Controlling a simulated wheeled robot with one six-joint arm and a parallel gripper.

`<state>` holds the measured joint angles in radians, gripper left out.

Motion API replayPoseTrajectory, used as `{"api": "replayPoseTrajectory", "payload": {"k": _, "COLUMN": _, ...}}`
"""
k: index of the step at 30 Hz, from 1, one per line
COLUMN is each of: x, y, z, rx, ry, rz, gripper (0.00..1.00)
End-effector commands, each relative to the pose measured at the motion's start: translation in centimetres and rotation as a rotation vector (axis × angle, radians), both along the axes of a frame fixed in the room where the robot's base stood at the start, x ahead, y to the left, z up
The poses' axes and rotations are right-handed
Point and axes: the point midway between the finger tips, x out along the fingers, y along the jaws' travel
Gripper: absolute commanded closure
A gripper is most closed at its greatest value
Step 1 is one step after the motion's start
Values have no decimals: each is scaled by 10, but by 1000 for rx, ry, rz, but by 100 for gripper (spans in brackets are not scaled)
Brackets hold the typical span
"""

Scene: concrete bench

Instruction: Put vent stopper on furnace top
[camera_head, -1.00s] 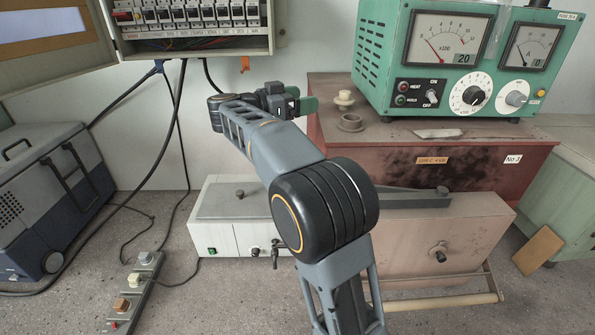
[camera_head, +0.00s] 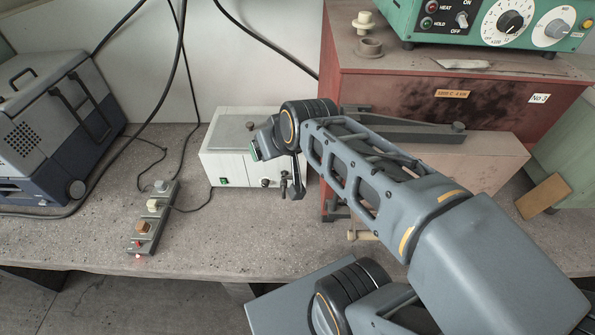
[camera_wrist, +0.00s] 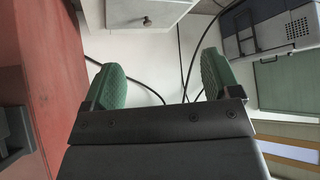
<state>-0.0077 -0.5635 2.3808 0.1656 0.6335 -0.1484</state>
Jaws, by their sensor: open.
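The vent stopper, seemingly the cream stepped plug (camera_head: 363,23), stands upright on the top of the red furnace (camera_head: 395,72), near its back left corner. A brown ring (camera_head: 369,47), seemingly the vent collar, sits just in front of it, apart from it. My gripper (camera_head: 257,147) is over the white box, left of and lower than the furnace top; it is largely hidden by my wrist. In the wrist view, its green fingers (camera_wrist: 160,78) are wide apart with nothing between them. The furnace's red side (camera_wrist: 62,75) shows at left there; the stopper is not in that view.
The green meter unit (camera_head: 490,20) stands on the furnace top, right of the plug. A flat pale piece (camera_head: 462,65) lies before it. The white box (camera_head: 225,150), a switch strip (camera_head: 152,215) and a grey-blue case (camera_head: 50,120) stand on the bench. Cables hang behind.

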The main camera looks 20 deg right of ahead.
Motion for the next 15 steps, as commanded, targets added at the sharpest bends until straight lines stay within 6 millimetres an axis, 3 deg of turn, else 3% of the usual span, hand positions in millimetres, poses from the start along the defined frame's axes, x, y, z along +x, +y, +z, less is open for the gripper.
{"api": "replayPoseTrajectory", "payload": {"k": 3, "x": -40, "y": -10, "z": -28, "rx": -37, "ry": 161, "rz": -34, "gripper": 17}}
{"api": "replayPoseTrajectory", "payload": {"k": 6, "x": -60, "y": -16, "z": -41, "rx": -60, "ry": 244, "rz": -61, "gripper": 17}}
{"api": "replayPoseTrajectory", "payload": {"k": 15, "x": -72, "y": -20, "z": -48, "rx": -75, "ry": 296, "rz": -78, "gripper": 17}}
